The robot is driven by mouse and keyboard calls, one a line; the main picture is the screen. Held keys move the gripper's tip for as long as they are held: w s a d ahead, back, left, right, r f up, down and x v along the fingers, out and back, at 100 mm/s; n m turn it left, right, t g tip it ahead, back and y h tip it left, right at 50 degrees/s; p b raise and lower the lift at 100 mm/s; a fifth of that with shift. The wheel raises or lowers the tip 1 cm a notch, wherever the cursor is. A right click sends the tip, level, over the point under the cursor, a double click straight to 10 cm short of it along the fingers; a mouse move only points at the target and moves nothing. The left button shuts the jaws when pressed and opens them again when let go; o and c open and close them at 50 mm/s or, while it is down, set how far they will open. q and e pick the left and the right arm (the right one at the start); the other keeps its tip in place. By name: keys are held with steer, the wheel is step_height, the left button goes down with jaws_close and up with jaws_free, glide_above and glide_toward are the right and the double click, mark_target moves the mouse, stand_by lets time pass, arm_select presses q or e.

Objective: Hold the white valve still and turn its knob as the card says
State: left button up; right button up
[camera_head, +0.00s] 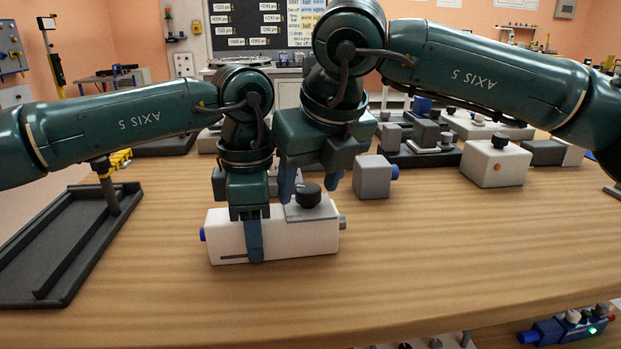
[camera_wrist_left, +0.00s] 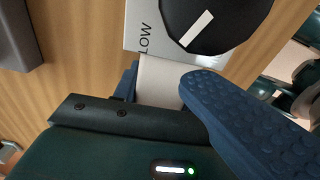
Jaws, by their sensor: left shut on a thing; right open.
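The white valve (camera_head: 285,238) lies on the wooden table, with a blue end at left and a grey end at right. Its black knob (camera_head: 308,195) sits on a grey plate at the right part of the top. In the left wrist view the knob (camera_wrist_left: 212,18) has a white slanted mark, and the plate (camera_wrist_left: 143,38) reads "LOW"; other lettering is hidden. My left gripper (camera_head: 253,235) is shut across the valve's body, left of the knob; its far finger is hidden. My right gripper (camera_head: 312,183) is open and empty, fingers pointing down close by the knob; contact is unclear.
A dark tray (camera_head: 50,270) is at left. A grey block (camera_head: 372,177) with a blue knob and a white box (camera_head: 495,163) stand behind at right. A wall board (camera_head: 270,25) carries cards, too small to read surely. The table front right is clear.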

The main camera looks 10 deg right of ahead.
steer(key=shift+c, duration=0.2)
steer(key=c, duration=0.9)
steer(key=n+g+y, duration=0.1)
steer(key=n, duration=0.3)
steer(key=shift+w+d+n, duration=0.1)
steer(key=shift+n, duration=0.3)
steer(key=shift+c, duration=0.2)
steer(key=shift+y, duration=0.3)
steer(key=o, duration=1)
steer(key=v, duration=1.2)
